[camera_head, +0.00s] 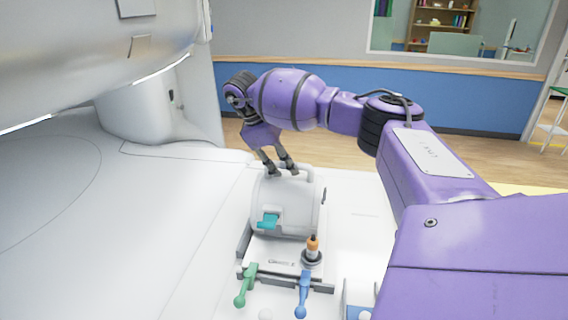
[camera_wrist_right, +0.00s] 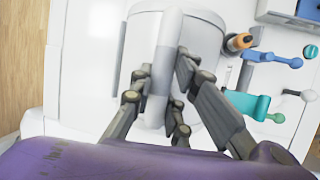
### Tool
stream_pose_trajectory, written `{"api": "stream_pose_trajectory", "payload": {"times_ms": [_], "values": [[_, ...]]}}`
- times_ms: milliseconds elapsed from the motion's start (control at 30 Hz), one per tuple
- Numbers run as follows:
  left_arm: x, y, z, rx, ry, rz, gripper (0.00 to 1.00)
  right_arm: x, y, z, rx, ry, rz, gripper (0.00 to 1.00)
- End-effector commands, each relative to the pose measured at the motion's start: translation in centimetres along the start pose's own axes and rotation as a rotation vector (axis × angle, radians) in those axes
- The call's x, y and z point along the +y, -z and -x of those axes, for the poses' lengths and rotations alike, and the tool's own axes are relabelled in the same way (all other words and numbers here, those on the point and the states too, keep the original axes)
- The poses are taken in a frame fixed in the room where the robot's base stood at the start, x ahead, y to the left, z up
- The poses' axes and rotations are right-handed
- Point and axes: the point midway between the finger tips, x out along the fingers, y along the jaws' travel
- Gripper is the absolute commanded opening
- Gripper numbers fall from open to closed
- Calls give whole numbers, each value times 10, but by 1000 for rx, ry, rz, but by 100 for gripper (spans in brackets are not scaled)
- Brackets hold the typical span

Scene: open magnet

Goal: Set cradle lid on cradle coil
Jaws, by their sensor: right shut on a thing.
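The cradle lid (camera_head: 288,207) appears to be the white rounded shell with a bar handle on top, in the middle of the head view. My right gripper (camera_head: 279,172) comes from above and is shut on its handle; the grey-white handle bar (camera_wrist_right: 162,75) runs between the fingers in the right wrist view. The cradle coil (camera_head: 268,257) appears to be the white base with dark rails directly below the shell. The shell hides much of it, and I cannot tell whether the two touch. My left gripper is not in view.
A teal latch (camera_head: 268,219) is at the shell's front. An orange-topped plug (camera_head: 312,247), a green lever (camera_head: 246,286) and a blue lever (camera_head: 303,293) stand at the base's near end. The large magnet housing (camera_head: 90,50) fills the upper left. White surface left is clear.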

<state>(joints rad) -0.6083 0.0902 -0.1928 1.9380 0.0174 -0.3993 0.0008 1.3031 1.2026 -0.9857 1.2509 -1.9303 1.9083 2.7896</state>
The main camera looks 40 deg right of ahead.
Motion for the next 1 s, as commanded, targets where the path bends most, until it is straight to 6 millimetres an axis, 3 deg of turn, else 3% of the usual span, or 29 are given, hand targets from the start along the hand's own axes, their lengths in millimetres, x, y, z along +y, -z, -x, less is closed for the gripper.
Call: {"api": "stream_pose_trajectory", "payload": {"times_ms": [167, 200, 367, 733, 867, 1000], "values": [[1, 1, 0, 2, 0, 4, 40, 1, -1, 2, 2, -3, -2, 0], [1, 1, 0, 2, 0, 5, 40, 1, -1, 2, 2, -3, -2, 18], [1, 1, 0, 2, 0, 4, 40, 1, -1, 2, 2, -2, -2, 39], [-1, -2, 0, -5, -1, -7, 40, 0, 0, 4, 1, -1, 0, 39], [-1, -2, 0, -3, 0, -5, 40, 1, 1, 20, 4, -2, 0, 39], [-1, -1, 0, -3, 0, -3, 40, 0, 1, 51, 5, -3, 0, 39]]}}
